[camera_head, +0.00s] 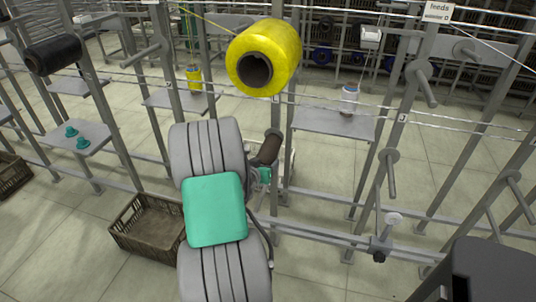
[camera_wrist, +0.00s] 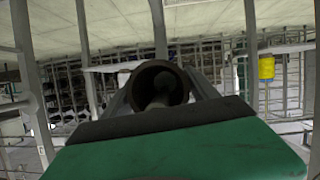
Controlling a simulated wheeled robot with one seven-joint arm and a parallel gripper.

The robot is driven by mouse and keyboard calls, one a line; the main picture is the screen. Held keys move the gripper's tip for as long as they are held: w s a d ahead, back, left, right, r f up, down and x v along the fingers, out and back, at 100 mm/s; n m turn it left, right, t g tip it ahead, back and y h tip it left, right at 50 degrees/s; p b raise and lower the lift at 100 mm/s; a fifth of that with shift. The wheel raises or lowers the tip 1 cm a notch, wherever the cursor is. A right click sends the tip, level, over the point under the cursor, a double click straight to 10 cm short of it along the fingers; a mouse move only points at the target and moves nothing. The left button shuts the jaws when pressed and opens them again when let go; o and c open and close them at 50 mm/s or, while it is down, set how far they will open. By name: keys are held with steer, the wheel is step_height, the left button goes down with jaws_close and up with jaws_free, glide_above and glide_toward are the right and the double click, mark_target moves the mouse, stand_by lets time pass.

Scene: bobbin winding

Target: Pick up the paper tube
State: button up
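The dark brown paper tube (camera_head: 268,148) sits by a post of the rack, below the yellow bobbin, beyond my arm in the head view. In the wrist view its round open end (camera_wrist: 140,82) faces the camera, and a grey peg shows inside it. My gripper (camera_wrist: 160,100) has one finger on each side of the tube, close against it. In the head view my gripper (camera_head: 262,174) is mostly hidden behind my arm, at the tube's near end. Whether the fingers press on the tube cannot be made out.
A large yellow bobbin (camera_head: 263,58) sits on a peg just above the tube. A black bobbin (camera_head: 53,55) hangs at left. Bare pegs (camera_head: 391,172) stick out at right. A brown crate (camera_head: 150,232) stands on the floor beside my arm. Posts, rails and threads surround the tube.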

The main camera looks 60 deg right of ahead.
steer(key=c, duration=1)
steer(key=shift+c, duration=0.2)
steer(key=shift+r, duration=0.1)
